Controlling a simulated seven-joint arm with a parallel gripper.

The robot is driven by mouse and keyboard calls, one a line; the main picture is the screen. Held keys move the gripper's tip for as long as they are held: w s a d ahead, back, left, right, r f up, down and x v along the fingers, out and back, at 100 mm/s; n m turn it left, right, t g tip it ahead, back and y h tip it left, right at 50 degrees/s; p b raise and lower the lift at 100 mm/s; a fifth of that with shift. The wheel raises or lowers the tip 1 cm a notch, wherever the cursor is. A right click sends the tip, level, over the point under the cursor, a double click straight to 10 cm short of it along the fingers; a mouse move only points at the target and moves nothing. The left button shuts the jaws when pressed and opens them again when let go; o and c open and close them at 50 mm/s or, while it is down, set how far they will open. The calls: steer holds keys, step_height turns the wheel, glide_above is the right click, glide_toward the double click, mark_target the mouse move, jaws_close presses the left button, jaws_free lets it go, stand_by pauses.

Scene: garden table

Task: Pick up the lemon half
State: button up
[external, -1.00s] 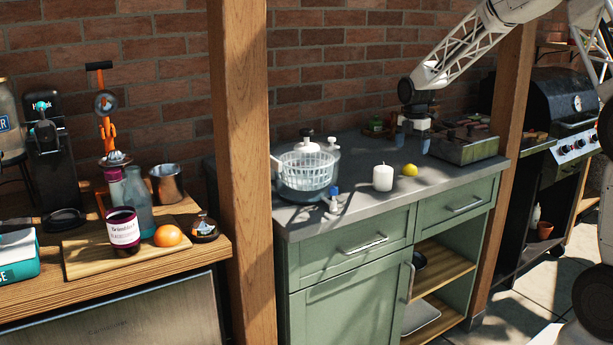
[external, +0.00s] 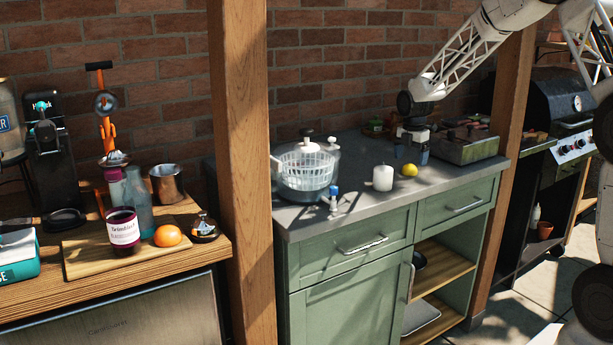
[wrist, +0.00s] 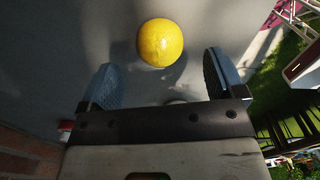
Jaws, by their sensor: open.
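The lemon half (external: 410,170) is a small yellow dome on the grey countertop, just right of the white candle. In the wrist view the lemon half (wrist: 160,43) is round and yellow, ahead of the gap between my fingers. My gripper (external: 411,157) is above the counter, behind and close to the lemon half in the external view. In the wrist view my gripper (wrist: 160,82) has its two fingers wide apart with nothing between them. The lemon half's cut face is not visible.
A white candle (external: 383,178) stands just left of the lemon half. A salad spinner (external: 305,172) and a small blue-topped item (external: 334,198) are farther left. A metal tray box (external: 465,148) stands to the right.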

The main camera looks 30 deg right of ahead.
mark_target(410, 166)
steer(key=shift+f, duration=1.9)
steer(key=c, duration=1)
